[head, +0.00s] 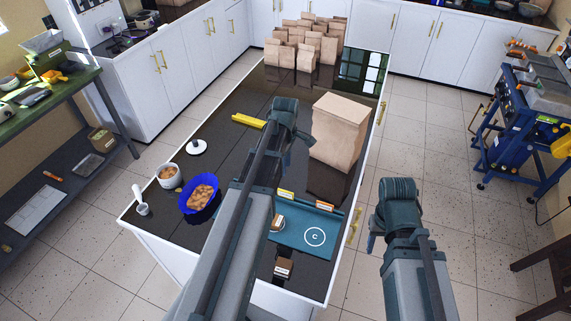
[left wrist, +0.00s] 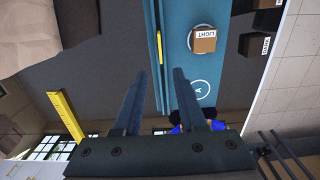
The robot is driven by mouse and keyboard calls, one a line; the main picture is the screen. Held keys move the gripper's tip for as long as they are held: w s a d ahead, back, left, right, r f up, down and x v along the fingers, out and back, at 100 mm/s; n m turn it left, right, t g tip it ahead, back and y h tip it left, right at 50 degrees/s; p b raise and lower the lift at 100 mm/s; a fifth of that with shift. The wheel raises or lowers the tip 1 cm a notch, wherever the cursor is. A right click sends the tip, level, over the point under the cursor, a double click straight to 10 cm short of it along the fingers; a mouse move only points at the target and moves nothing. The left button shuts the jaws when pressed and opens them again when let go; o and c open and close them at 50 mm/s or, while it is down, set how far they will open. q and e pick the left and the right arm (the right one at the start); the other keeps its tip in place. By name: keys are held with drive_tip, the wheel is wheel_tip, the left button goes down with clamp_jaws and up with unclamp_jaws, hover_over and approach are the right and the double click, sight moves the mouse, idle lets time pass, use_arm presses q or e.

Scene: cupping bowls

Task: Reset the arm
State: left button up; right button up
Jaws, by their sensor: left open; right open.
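My left gripper (head: 285,150) hangs above the dark island counter (head: 228,140), with its fingers partly hidden by my arm in the head view. In the left wrist view its two fingers (left wrist: 155,88) are apart with nothing between them. My right gripper (head: 373,242) is off the counter's right side, over the floor, and no object shows in it. A teal mat (head: 290,239) with a circle marked C lies at the near end of the counter. My left arm hides part of it. The left wrist view shows a brown block labelled LIGHT (left wrist: 204,41) on the mat.
A blue bowl (head: 187,200) and a white bowl (head: 161,182), both with brown contents, stand at left. A large paper bag (head: 340,130) stands right of my left gripper. A yellow bar (head: 248,121) lies beyond. Several bags (head: 305,55) fill the far end. Another block (head: 283,268) sits near the front.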

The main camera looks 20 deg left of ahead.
use_arm(q)
drive_tip(key=s+d+f+m+b, duration=0.4)
drive_tip(key=s+d+m, duration=0.4)
drive_tip(key=d+m, duration=0.3)
drive_tip(key=s+d+f+m+y+b, duration=0.1)
drive_tip(key=s+d+f+m+b, duration=0.3)
drive_tip(key=s+d+m, duration=0.4)
drive_tip(key=shift+s+d+f+m+b, duration=0.2)
drive_tip(key=shift+d+f+m+b, duration=0.25)
drive_tip(key=shift+d+m, duration=1.35)
